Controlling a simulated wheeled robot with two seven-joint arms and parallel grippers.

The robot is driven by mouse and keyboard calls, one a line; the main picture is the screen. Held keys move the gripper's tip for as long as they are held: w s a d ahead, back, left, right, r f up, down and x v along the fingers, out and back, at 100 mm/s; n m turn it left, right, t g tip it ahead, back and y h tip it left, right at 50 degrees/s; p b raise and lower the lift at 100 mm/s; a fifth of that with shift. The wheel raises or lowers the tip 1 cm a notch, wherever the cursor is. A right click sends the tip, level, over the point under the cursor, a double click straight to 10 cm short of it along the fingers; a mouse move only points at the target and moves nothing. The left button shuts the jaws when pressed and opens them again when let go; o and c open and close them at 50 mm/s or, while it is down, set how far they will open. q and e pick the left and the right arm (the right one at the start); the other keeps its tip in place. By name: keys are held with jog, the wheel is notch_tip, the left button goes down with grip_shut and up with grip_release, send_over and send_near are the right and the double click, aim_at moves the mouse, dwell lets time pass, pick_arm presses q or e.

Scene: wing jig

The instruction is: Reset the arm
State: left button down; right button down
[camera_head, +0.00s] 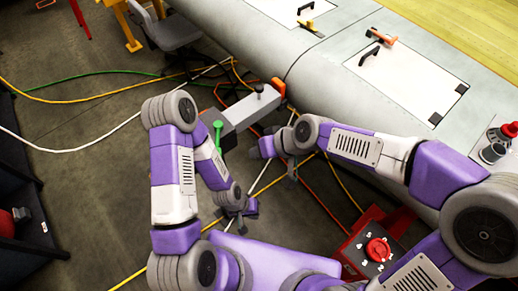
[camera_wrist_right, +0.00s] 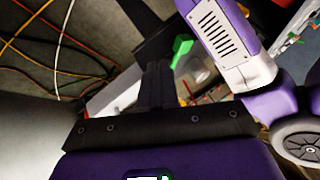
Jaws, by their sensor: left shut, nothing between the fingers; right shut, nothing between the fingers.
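Both of my purple and white arms are folded in front of my body in the head view. My left gripper (camera_head: 240,220) is the lower one, shut and empty, close to my body; its fingers are small and partly hidden here. My right gripper (camera_head: 256,150) is above it and a little to the right, shut and empty, pointing left. In the right wrist view the dark fingers of my right gripper (camera_wrist_right: 156,82) are together with nothing between them. Part of my left arm shows at the upper right there. The two grippers are apart.
A grey box-like fixture (camera_head: 240,112) with a green-handled item (camera_head: 217,132) stands just beyond my grippers. The large grey wing body (camera_head: 330,60) lies behind it. A red box with a red knob (camera_head: 377,249) is at lower right. Cables (camera_head: 90,95) cross the floor at left.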

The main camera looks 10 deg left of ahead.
jog(key=shift+s+r, duration=0.1)
jog(key=shift+r, duration=0.05)
dwell(0.4)
jog(key=d+f+m+h, duration=0.1)
jog(key=d+f+m, duration=0.1)
jog(key=d+f, duration=0.35)
jog(key=w+d+f+m, duration=0.1)
jog(key=d+f+m, duration=0.1)
jog(key=f, duration=0.7)
jog(key=d+f+m+h, duration=0.1)
jog(key=d+f+m, duration=0.1)
jog(key=d+f, duration=0.35)
jog(key=s+d+f+m, duration=0.1)
jog(key=s+d+f, duration=0.2)
jog(key=f, duration=0.3)
jog(key=s+d+f+m+h, duration=0.1)
jog(key=s+d+f+m, duration=0.1)
jog(key=s+f, duration=0.3)
jog(key=shift+s+d+f+m+g, duration=0.35)
jog(key=shift+d+f, duration=0.25)
jog(key=shift+f, duration=0.35)
